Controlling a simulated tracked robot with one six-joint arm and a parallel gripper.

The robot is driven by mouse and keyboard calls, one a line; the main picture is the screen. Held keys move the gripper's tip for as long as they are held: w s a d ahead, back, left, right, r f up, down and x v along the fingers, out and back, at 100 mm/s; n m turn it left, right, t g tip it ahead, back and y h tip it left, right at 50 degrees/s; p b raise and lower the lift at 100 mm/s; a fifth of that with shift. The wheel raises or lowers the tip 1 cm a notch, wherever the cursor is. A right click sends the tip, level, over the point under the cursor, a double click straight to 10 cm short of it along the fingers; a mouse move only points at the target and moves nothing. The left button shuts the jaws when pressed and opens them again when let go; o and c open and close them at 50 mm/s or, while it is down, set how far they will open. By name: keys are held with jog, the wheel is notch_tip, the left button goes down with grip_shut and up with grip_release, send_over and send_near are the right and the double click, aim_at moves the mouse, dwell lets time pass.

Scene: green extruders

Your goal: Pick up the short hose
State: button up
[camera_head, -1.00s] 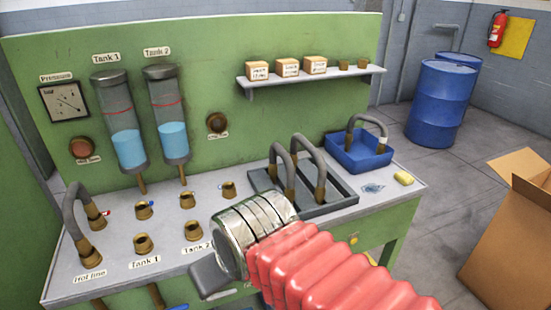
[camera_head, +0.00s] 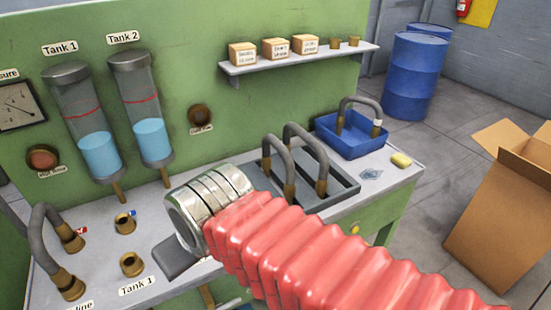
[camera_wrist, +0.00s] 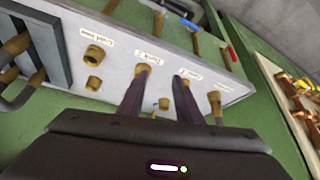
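Several grey arched hoses with brass ends are in view. Two stand in the dark grey tray (camera_head: 345,190), a left one (camera_head: 268,150) and a right one (camera_head: 318,150). Another grey hose (camera_head: 358,100) stands in the blue bin (camera_head: 345,148), and one (camera_head: 38,225) sits on brass fittings at the bench's left. I cannot tell which is the short one. My gripper (camera_wrist: 160,95) has its two dark fingers apart with nothing held, above the labelled fittings. The tray hoses show at the wrist view's left edge (camera_wrist: 22,88). The head view shows only one dark finger (camera_head: 180,258).
Brass fittings (camera_head: 125,223) stand on the bench left of the tray. A shelf with boxes (camera_head: 243,53) is above. Blue barrels (camera_head: 415,75) and a cardboard box (camera_head: 500,205) stand to the right on the floor.

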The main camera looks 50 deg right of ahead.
jog(key=shift+o, duration=0.5)
jog(key=shift+o, duration=0.9)
jog(key=shift+r, duration=0.1)
jog(key=m, duration=0.4)
send_near(281, 143)
jog(key=w+f, duration=0.1)
jog(key=shift+w+d+g+y, duration=0.15)
jog(key=shift+d+g+y, duration=0.15)
jog(key=shift+d, duration=0.05)
jog(key=shift+f, duration=0.15)
jog(key=shift+x, duration=4.2)
